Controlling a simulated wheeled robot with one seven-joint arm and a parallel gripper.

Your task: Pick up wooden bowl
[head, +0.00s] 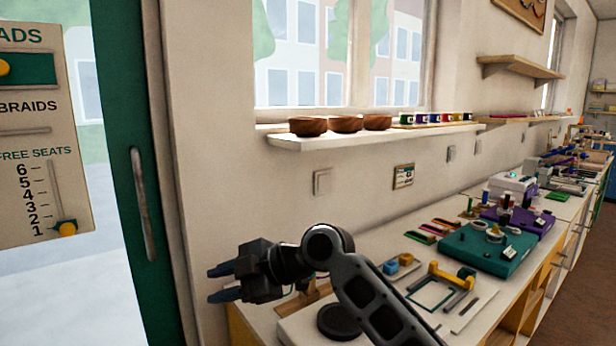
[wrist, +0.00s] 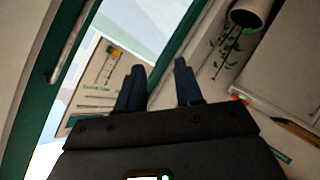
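Three brown wooden bowls stand in a row on the white window sill: the left bowl (head: 308,126), the middle bowl (head: 345,123) and the right bowl (head: 377,122). My gripper (head: 222,284) is below and to the left of the bowls, in front of the wall near the door, pointing left. Its two fingers are apart with nothing between them. In the wrist view my gripper (wrist: 160,85) also shows open and empty, facing the door. No bowl shows in the wrist view.
The sill (head: 300,143) also holds several small coloured pots (head: 435,118) right of the bowls. Below is a counter with a teal board (head: 487,250), a yellow-handled frame (head: 440,290) and a dark round disc (head: 338,322). A green door (head: 130,150) stands left. A hanging plant (wrist: 228,50) shows in the wrist view.

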